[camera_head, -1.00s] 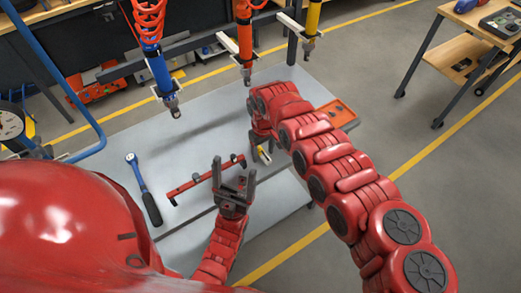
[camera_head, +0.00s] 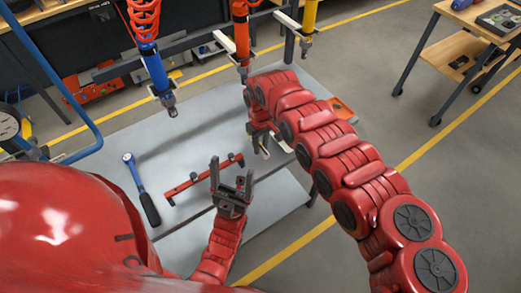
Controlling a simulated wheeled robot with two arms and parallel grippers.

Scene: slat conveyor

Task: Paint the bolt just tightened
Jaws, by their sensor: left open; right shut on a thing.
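A red bar with dark bolt spots (camera_head: 204,178) lies on the grey table (camera_head: 185,125). The individual bolts are too small to make out any paint. My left gripper (camera_head: 231,172) is open and empty, fingers pointing up the picture, just in front of the bar's right half. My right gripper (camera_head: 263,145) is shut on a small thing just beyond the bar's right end. The held thing is mostly hidden by the gripper and arm, so I cannot tell what it is or whether it touches the bar.
A blue-and-black ratchet wrench (camera_head: 141,188) lies left of the bar. A blue driver (camera_head: 161,80), an orange driver (camera_head: 242,45) and a yellow driver (camera_head: 308,25) hang above the table. An orange tray (camera_head: 343,109) is partly hidden behind my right arm.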

